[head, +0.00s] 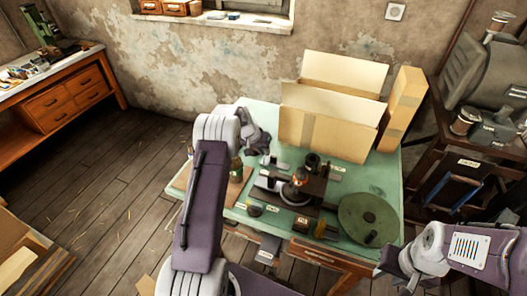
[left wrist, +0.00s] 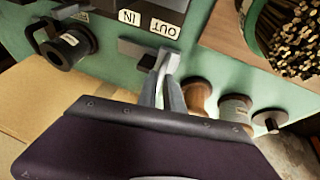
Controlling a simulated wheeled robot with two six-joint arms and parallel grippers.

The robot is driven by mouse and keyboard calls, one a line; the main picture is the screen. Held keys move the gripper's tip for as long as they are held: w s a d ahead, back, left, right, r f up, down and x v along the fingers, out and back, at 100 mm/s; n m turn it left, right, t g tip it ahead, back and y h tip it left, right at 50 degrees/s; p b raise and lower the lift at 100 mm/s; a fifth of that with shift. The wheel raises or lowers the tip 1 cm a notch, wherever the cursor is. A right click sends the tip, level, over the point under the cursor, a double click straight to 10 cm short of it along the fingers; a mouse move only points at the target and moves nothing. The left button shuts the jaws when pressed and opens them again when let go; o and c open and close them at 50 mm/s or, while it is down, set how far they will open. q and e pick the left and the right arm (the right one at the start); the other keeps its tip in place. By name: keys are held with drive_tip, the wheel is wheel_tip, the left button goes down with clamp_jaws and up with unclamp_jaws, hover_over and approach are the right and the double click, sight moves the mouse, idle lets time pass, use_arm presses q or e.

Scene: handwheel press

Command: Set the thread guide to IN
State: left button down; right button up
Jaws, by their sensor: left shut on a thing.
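In the left wrist view, the IN label (left wrist: 129,17) and the OUT label (left wrist: 165,29) show upside down on a dark block. The thread guide, a small grey piece (left wrist: 136,49), sits just below them, by the OUT label. My left gripper (left wrist: 164,70) is shut on it at its OUT end; the fingers hide part of it. In the head view, my left gripper (head: 262,142) is over the back left of the green table, and the guide is too small to tell. My right gripper (head: 386,270) is at the lower right, away from the labels; its fingers are unclear.
The green table (head: 370,186) carries a dark press (head: 306,190), a dark green disc (head: 369,219) and open cardboard boxes (head: 330,125) at the back.

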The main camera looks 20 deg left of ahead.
use_arm(q)
drive_tip(key=d, duration=0.8)
drive_tip(key=shift+w+d+b, duration=0.15)
drive_tip(key=shift+w+b, duration=0.15)
drive_tip(key=shift+b, duration=0.05)
drive_tip(key=c, duration=1.5)
unclamp_jaws()
drive_tip(key=shift+d, duration=0.2)
drive_tip(key=shift+r, duration=0.15)
drive_tip(key=b+v, duration=0.1)
drive_tip(key=v, duration=0.8)
